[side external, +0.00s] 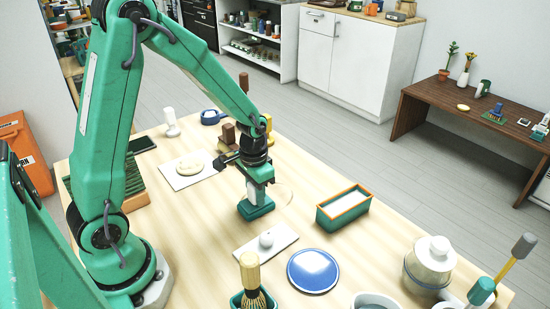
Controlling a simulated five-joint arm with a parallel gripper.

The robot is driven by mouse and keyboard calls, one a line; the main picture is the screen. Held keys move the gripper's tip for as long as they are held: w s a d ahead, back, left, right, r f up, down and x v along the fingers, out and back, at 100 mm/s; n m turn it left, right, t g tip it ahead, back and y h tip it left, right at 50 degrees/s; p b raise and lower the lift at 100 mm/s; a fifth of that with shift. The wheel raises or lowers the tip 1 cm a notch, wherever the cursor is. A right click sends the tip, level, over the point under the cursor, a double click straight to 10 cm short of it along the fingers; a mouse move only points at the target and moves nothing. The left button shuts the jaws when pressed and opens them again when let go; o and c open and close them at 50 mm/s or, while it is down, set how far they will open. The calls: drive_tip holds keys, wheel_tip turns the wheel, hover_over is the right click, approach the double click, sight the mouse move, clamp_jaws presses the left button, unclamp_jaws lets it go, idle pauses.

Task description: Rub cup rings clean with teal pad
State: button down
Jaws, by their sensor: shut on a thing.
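The teal pad (256,209) is a small block with a pale upright handle and rests on the wooden table, or just above it; I cannot tell which. My gripper (257,183) points down over it and is shut on its handle. A faint brownish cup ring (290,193) shows on the tabletop just right of the pad. Part of this ring is hidden behind the pad and gripper. I cannot make out any other ring.
A teal box with an orange rim (322,218) stands right of the pad. A lidded jar (430,262) stands front right. A white sheet (178,182) lies left.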

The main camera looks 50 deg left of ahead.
sight(242, 201)
drive_tip(key=shift+w, duration=6.1)
drive_tip(key=shift+s+a+f, duration=0.1)
drive_tip(key=shift+s+a, duration=0.5)
drive_tip(key=shift+a, duration=0.15)
drive_tip(key=shift+s, duration=6.8)
drive_tip(key=shift+a, duration=0.75)
drive_tip(key=shift+w, duration=7.35)
wheel_tip(242, 201, up, 8)
drive_tip(key=shift+s, duration=0.1)
